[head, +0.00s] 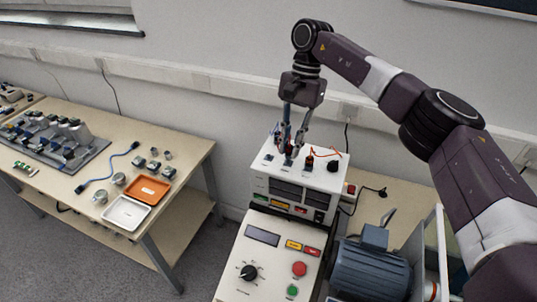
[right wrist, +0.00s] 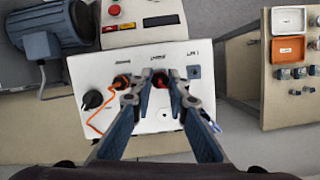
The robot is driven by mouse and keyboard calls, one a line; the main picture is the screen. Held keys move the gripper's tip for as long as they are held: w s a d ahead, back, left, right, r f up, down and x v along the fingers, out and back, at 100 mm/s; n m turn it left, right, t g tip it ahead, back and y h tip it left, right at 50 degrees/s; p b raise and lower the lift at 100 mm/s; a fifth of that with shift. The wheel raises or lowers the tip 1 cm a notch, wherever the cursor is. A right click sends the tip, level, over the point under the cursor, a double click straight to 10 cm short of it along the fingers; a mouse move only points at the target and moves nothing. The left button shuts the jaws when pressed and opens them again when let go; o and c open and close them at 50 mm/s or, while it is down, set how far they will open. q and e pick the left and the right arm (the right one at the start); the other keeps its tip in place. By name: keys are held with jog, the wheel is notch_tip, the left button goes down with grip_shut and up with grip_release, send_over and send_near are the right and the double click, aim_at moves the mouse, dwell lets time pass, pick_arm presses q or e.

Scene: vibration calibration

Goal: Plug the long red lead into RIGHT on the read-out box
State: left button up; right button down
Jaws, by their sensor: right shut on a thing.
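The read-out box (head: 262,163) is white and stands behind a control panel; its top also shows in the right wrist view (right wrist: 142,62). My right gripper (head: 289,158) points down over the box top. In the right wrist view the fingers (right wrist: 158,84) are shut on a red-and-dark plug, mostly hidden between them, at or just above the middle of the top. A blue-grey socket (right wrist: 193,72) shows on the other side. The labels are too small to read surely. My left gripper is out of view.
A black knob (head: 333,166) sits on the box top. The control panel (head: 262,262) has a dial and red and green buttons. A blue motor (head: 370,272) stands at the right. A separate table (head: 75,118) at the left bears an orange tray (head: 148,190) and a white tray (head: 126,213).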

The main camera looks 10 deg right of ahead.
jog(key=shift+f, duration=0.2)
jog(key=shift+f, duration=0.2)
jog(key=shift+f+m+b, duration=0.3)
jog(key=shift+f+b, duration=0.35)
dwell(3.3)
jog(key=shift+s+m+t+y+b, duration=0.15)
jog(key=shift+m+t+y+b, duration=0.3)
jog(key=shift+m, duration=1.35)
jog(key=shift+m, duration=0.3)
jog(key=shift+d+m+t+b, duration=0.1)
jog(key=shift+m+t+b, duration=0.15)
jog(key=shift+m+b, duration=0.3)
jog(key=shift+m, duration=0.65)
jog(key=shift+m+t+b, duration=0.3)
jog(key=shift+m+b, duration=0.05)
jog(key=shift+m, duration=0.25)
